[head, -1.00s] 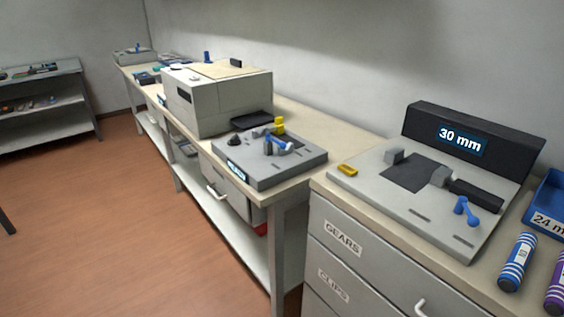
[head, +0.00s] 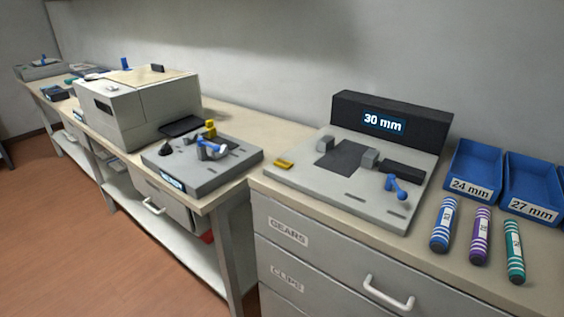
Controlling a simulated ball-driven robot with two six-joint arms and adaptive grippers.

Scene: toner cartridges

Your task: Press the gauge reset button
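The gauge (head: 345,203) is a grey plate on the drawer cabinet's top, with a black display block (head: 350,108) at its back reading "30 mm". On the plate are a dark square patch (head: 339,153), grey blocks, a black bar (head: 403,169) and a blue lever (head: 397,188) at the right. A small yellow piece (head: 284,164) is at the plate's left edge; I cannot tell whether it is a button. No part is clearly marked as reset. Neither of my grippers is in view.
Blue, purple and teal striped cartridges (head: 444,225) (head: 480,236) (head: 514,252) lie right of the gauge. Behind them stand blue bins labelled 24 mm (head: 474,172) and 27 mm (head: 531,189). To the left, a bench holds another grey fixture (head: 203,178) and a printer-like box (head: 138,107).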

